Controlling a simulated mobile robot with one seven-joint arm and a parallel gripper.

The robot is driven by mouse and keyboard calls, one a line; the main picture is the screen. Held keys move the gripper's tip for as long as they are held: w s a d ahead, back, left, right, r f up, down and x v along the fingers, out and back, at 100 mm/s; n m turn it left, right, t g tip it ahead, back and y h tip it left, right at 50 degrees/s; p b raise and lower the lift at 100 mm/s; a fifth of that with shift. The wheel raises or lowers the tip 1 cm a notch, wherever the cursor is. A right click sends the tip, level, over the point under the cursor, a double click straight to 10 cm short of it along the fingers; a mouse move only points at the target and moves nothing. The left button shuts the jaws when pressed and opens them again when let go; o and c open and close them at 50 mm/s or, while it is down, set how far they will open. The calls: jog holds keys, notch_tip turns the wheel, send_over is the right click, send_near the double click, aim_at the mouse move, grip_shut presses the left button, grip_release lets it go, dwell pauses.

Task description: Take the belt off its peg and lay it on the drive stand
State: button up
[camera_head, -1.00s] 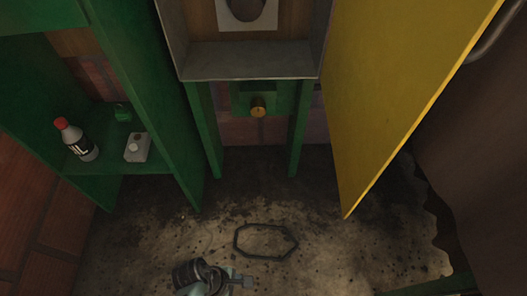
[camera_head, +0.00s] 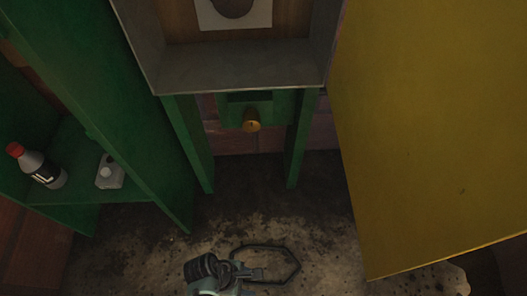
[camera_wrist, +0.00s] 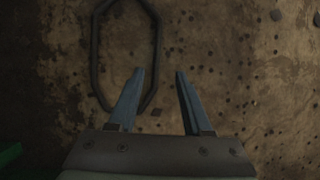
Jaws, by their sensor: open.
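The belt is a thin dark closed loop (camera_head: 297,263) lying flat on the stained floor, not on a peg. A brass peg-like knob (camera_head: 252,126) sticks out of a green plate and is bare. My gripper (camera_head: 255,273) is at the belt's near left side in the head view, covering part of it. In the wrist view, my gripper (camera_wrist: 160,72) is open and empty. I cannot tell the height gap. I cannot tell for sure which thing is the drive stand.
A grey open box (camera_head: 235,72) sits on green legs above the knob. A yellow panel (camera_head: 430,150) fills the right. A green shelf (camera_head: 75,190) at left holds a red-capped bottle (camera_head: 38,166) and a small grey box (camera_head: 109,173). Bare floor lies around the belt.

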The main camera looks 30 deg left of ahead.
aim_at(262, 284)
jog(key=shift+w+a+b+x, duration=0.1)
jog(key=shift+w+b+x, duration=0.05)
jog(key=shift+b+x, duration=1.4)
jog(key=shift+w+a+b+x, duration=0.1)
jog(key=shift+a+b+x, duration=0.05)
jog(key=shift+b+x, duration=1.4)
jog(key=shift+f, duration=0.1)
grip_shut()
